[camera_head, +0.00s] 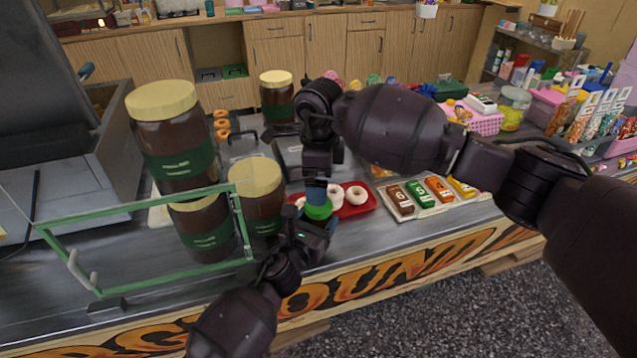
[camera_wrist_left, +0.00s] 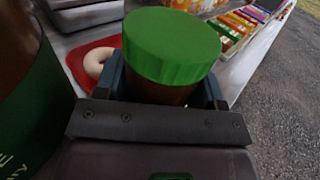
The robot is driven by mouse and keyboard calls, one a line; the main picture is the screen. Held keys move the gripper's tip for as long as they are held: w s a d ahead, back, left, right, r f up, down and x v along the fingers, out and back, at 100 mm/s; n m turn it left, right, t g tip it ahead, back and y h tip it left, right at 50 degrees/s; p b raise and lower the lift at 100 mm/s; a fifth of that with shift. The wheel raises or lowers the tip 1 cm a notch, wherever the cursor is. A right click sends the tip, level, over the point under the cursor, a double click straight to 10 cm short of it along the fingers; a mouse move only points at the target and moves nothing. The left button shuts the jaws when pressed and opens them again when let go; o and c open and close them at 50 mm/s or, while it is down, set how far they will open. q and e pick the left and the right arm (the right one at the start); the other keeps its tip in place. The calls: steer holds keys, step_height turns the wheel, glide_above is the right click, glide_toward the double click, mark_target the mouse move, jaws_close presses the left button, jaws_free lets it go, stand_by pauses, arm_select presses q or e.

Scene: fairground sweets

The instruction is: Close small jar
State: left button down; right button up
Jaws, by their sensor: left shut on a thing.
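A small jar (camera_wrist_left: 158,94) with a brown body and a green lid (camera_wrist_left: 172,45) stands between the fingers of my left gripper (camera_wrist_left: 163,90), which is shut on its body. The lid sits on top of the jar; whether it is screwed tight cannot be seen. In the head view the green lid (camera_head: 318,209) shows just above my left gripper (camera_head: 316,227), near the counter's front edge. My right gripper (camera_head: 317,190) points down from above, close over the lid. Its fingers overlap in the picture, so its opening is unclear. It does not show in the left wrist view.
Large brown jars (camera_head: 256,192) with cream lids stand left, behind a green-framed glass panel (camera_head: 150,212). A red tray (camera_head: 372,204) with white doughnuts lies just behind the small jar.

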step_height(320, 180, up, 10)
stand_by(0.4)
steer(key=shift+r, duration=0.1)
arm_select(q)
steer(key=shift+c, duration=0.7)
jaws_free()
steer(key=v, duration=1)
steer(key=shift+s+a+p, duration=0.15)
steer(key=shift+s+p, duration=0.2)
arm_select(e)
steer(key=shift+r, duration=0.5)
